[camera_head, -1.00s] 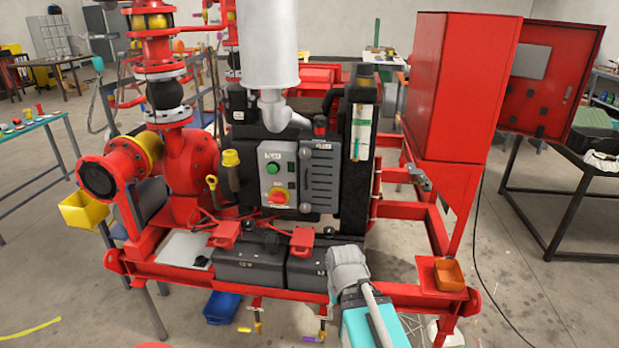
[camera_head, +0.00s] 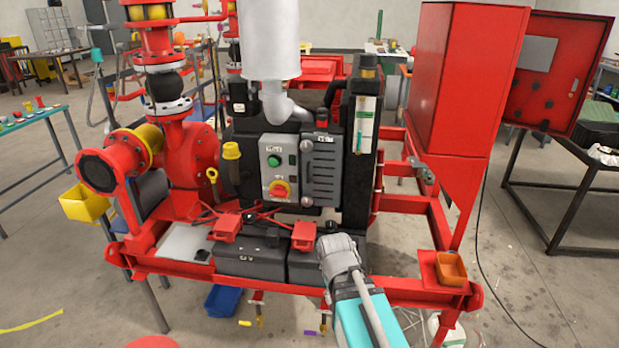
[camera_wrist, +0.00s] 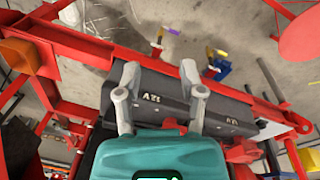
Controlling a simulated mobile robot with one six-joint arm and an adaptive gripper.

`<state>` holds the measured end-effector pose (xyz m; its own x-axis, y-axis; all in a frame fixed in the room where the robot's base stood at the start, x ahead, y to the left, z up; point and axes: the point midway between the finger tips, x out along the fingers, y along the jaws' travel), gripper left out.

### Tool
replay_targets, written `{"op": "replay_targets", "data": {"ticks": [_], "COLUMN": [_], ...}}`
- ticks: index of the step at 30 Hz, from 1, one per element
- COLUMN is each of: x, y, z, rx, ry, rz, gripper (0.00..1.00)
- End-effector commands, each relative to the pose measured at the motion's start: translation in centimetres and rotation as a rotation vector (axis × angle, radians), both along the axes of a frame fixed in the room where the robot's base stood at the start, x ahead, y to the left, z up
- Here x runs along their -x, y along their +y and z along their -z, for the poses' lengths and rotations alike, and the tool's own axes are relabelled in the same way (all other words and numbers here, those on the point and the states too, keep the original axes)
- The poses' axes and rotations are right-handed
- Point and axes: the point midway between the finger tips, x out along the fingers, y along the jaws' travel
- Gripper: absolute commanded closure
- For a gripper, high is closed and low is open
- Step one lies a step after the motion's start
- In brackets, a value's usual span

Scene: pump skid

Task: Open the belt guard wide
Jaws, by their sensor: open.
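A grey slotted cover (camera_head: 321,170), which looks like the belt guard, lies flat against the front of the dark engine in the head view. It has a small round knob near its upper end and another near its lower end. It appears shut. My gripper (camera_head: 338,248) is low in front of the skid, below and in front of the cover and apart from it. In the wrist view my gripper (camera_wrist: 160,80) is open and empty, with its two grey fingers spread above the black batteries. The cover cannot be made out in the wrist view.
A control box (camera_head: 279,171) with green and red-yellow knobs adjoins the cover's left side. Black batteries (camera_head: 250,258) with red clamps sit below it. A tall red cabinet (camera_head: 462,80) stands at the right.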

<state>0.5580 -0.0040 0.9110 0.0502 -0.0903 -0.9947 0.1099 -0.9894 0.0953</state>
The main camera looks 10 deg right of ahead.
Motion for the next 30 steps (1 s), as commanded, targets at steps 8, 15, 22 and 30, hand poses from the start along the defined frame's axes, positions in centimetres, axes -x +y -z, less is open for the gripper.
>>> {"op": "replay_targets", "data": {"ticks": [8,15,22,30], "x": [-7.1,-14.6,-21.5,-28.2], "y": [-2.3,-3.1,-1.5,3.4], "z": [0.0,-2.3,-5.8,-9.9], "rx": [0.317,0.710,1.120,1.600], "ry": [-0.092,-0.104,-0.011,0.232], "rz": [-0.356,-0.774,-1.170,-1.567], "gripper": [0.49,0.49,0.49,0.49]}}
